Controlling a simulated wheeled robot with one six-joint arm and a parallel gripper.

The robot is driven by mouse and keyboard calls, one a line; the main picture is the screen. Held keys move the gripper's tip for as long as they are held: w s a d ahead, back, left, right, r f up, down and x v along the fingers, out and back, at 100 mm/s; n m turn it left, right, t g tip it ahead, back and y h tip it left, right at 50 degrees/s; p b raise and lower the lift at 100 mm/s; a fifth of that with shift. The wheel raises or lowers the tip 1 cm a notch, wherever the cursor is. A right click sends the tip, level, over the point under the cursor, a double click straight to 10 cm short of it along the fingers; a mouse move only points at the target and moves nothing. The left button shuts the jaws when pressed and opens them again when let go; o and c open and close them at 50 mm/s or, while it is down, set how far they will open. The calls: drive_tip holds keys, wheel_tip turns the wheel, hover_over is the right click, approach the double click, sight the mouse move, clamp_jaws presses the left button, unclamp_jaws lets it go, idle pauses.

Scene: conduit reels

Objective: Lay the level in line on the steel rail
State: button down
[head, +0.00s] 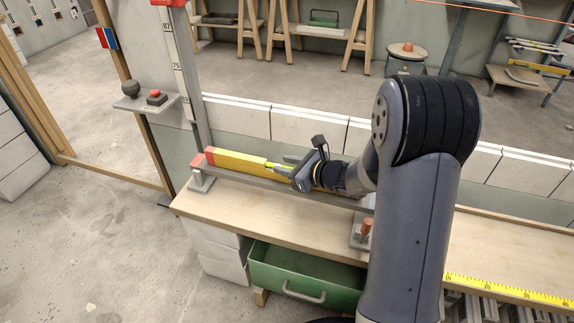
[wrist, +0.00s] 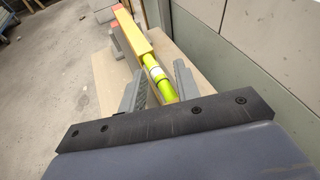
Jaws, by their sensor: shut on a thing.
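The level (head: 238,162) is a long yellow bar with a red end at its left and a lime-green tubular part near my gripper. My gripper (head: 283,168) is shut around the lime-green part, which shows between the fingers in the wrist view (wrist: 156,78). The steel rail (head: 255,184) is a grey bar on supports along the bench. The level runs roughly along the rail, close above or behind it; I cannot tell whether they touch. My arm hides the rail's right part.
A grey upright with a number scale (head: 181,60) stands at the rail's left end. White blocks (head: 300,126) line the wall behind the bench (head: 235,222). A green drawer (head: 300,275) juts out below. A yellow tape (head: 510,292) lies at the right.

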drive_tip(key=shift+f, duration=0.1)
drive_tip(key=c, duration=1)
unclamp_jaws()
drive_tip(key=shift+f, duration=0.1)
drive_tip(key=shift+o, duration=0.2)
drive_tip(key=p+v, duration=0.3)
drive_tip(key=v, duration=0.8)
drive_tip(key=shift+w+a, duration=0.15)
